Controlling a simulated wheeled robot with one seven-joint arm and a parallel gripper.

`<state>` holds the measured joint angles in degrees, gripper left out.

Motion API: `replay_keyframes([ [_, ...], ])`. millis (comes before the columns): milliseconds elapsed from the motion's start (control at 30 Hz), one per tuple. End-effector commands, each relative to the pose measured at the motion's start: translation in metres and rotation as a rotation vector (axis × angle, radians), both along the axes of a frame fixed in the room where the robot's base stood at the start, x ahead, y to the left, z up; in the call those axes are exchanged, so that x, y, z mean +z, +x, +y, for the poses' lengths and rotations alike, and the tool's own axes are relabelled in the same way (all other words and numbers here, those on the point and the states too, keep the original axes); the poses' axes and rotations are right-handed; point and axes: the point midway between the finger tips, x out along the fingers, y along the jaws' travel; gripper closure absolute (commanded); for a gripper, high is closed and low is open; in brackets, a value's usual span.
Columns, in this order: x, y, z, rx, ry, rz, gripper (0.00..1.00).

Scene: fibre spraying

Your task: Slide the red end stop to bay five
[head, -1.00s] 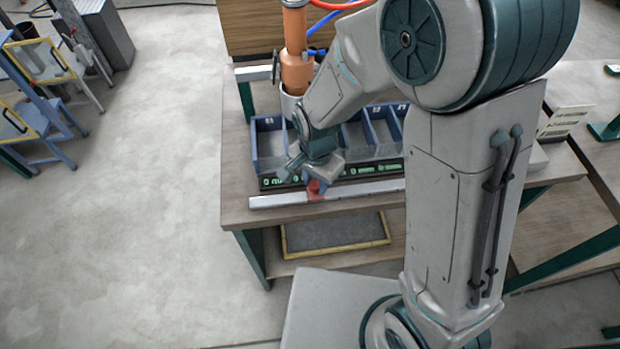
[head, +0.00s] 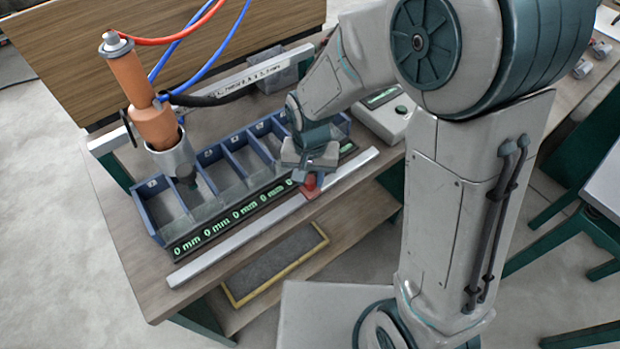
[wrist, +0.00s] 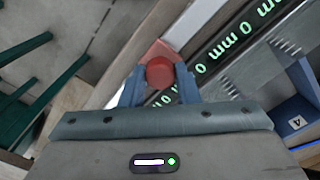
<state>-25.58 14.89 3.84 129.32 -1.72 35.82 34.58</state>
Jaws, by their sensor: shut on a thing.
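The red end stop (head: 311,187) sits on the pale metal rail (head: 235,245) along the front of the bench, toward the rail's right end. My gripper (head: 309,178) is shut on it from above. In the wrist view the stop's round red knob (wrist: 160,72) sits between the two blue fingers of my gripper (wrist: 158,84). A row of blue bays (head: 150,212) stands behind the rail, with a strip of green "0 mm" readouts (head: 216,225) along its front. My gripper and wrist hide the bays directly behind the stop, so I cannot tell exactly which bay it faces.
An orange spray unit (head: 140,95) with red and blue hoses stands over the left bays. A grey box with a screen (head: 385,115) is on the bench at right. A framed dark mat (head: 275,265) lies on the lower shelf. The rail looks clear on both sides of the stop.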

Motion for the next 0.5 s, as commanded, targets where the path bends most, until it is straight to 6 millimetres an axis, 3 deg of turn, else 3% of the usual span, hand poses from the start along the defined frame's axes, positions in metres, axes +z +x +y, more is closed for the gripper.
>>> replay_keyframes([
  [333, -0.0003, 0.0001, -0.0012, 0.001, -0.001, 0.002, 1.0],
  [367, -0.0003, 0.0002, -0.0013, 0.001, -0.001, 0.002, 0.63],
  [400, -0.0002, 0.0003, -0.0014, 0.0, -0.001, 0.002, 0.52],
  [500, -0.0002, 0.0006, -0.0015, -0.001, -0.001, 0.002, 0.5],
])
